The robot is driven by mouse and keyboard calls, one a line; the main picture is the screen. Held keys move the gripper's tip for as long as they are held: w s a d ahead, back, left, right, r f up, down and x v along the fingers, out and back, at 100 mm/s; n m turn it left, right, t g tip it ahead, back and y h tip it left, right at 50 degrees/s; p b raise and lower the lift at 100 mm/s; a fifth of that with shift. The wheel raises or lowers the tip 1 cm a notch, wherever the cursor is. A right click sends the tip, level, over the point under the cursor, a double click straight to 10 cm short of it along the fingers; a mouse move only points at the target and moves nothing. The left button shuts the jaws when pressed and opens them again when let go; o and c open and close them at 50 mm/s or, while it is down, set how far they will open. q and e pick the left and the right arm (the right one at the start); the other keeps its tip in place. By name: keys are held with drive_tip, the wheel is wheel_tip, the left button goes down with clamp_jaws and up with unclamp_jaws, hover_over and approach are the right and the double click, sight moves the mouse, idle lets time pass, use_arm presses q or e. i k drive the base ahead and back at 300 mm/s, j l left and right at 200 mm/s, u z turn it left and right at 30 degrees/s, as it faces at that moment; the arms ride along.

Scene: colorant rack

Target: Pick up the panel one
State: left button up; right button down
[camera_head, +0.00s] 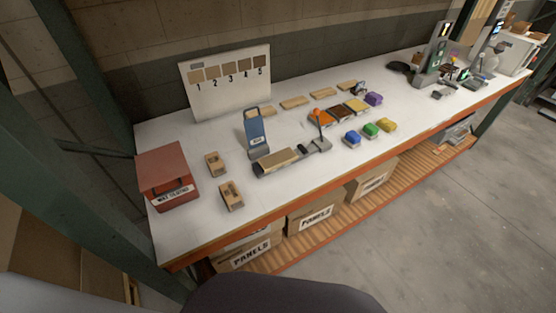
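Several small flat wooden panels lie in a row along the back of the white table: one (262,111) at the left, just in front of the sample board, then another (295,102), another (324,93) and one more (347,86) farther right. I cannot read any number on them, so I cannot tell by marking which is panel one. The upright sample board (225,84) carries several wood-toned swatches numbered 1 to 5. Neither of my grippers is in view.
A red box (168,177) sits at the left. Colored containers (371,130) stand at center right.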

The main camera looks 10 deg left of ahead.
sight(270, 162)
drive_tip(key=l+u, duration=0.65)
drive_tip(key=k+l, duration=0.05)
